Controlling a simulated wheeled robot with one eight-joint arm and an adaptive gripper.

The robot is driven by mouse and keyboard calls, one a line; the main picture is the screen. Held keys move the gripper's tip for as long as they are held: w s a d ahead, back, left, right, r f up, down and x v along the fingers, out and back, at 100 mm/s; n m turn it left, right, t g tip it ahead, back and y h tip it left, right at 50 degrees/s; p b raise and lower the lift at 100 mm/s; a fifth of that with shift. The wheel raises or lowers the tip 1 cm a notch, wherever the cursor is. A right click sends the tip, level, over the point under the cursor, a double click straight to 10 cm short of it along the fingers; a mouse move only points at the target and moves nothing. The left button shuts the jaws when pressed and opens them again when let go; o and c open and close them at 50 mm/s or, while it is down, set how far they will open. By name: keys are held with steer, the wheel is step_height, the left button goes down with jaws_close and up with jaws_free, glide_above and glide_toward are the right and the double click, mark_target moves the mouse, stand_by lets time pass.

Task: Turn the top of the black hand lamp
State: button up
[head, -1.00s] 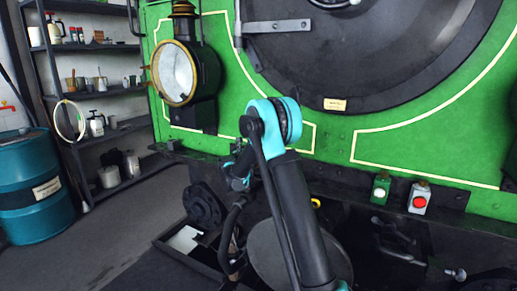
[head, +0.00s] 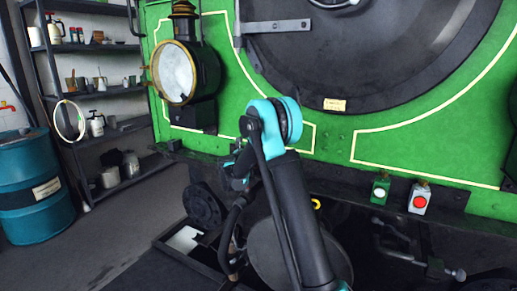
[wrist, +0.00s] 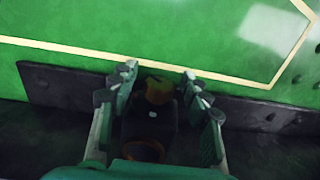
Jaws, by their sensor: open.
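The black hand lamp (wrist: 150,125) shows in the wrist view as a small dark body with a brass-coloured top (wrist: 158,90) and an orange ring at its lower end. It stands before the dark beam below the green panel. My gripper (wrist: 160,82) is open, with one finger left and one right of the lamp's top. I see gaps at both sides and no clear contact. In the head view my arm covers much of this area, and I cannot make out the black lamp or my fingertips there.
A green lamp (head: 380,190) and a red-lensed lamp (head: 419,199) stand on the beam at right. A large round headlamp (head: 176,73) hangs on the green front. A blue drum (head: 35,195) and shelves (head: 95,90) stand at left, with clear floor between.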

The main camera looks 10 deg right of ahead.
steer(key=v, duration=1.2)
steer(key=shift+r, duration=0.1)
steer(key=shift+d, duration=0.15)
steer(key=s+d+n+t+y, duration=0.4)
steer(key=s+d+n+y, duration=0.15)
steer(key=s+y, duration=0.3)
steer(key=shift+n, duration=0.25)
steer(key=w, duration=0.6)
steer(key=w+d, duration=0.1)
steer(key=w, duration=0.5)
steer(key=w+d, duration=0.1)
steer(key=w, duration=0.5)
steer(key=shift+a, duration=0.1)
jaws_close()
